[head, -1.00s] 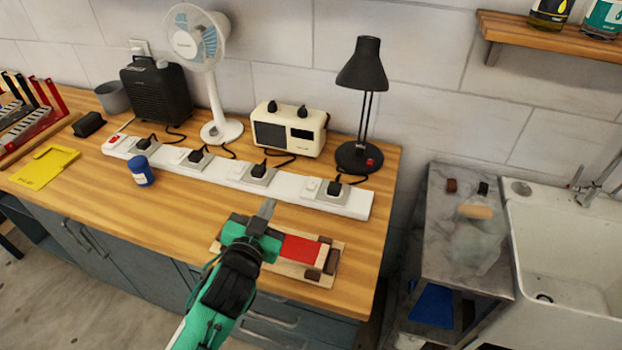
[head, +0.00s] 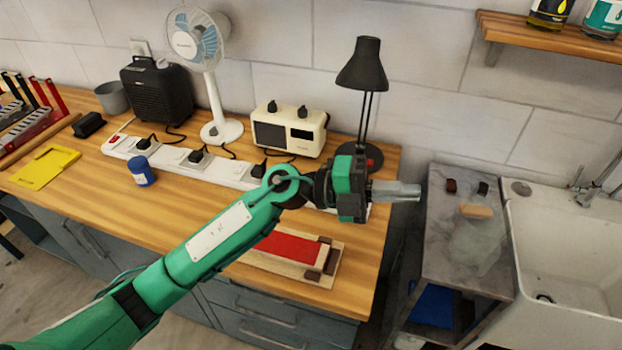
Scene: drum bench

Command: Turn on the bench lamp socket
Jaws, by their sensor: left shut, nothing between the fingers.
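The black bench lamp (head: 362,66) stands at the right back of the wooden bench, with a red spot on its base. The white power strip (head: 228,170) runs along the bench with black plugs in its sockets and a red switch (head: 115,139) at its left end. My left gripper (head: 418,191) is shut and empty, pointing right, in front of the lamp base. It and the wrist hide the strip's right end, including the lamp's plug and socket. My right gripper is not in view.
A cream radio (head: 290,130), a white fan (head: 222,130) and a black heater (head: 157,92) stand behind the strip. A blue jar (head: 141,172) stands in front of it. A sink (head: 565,240) is at the right.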

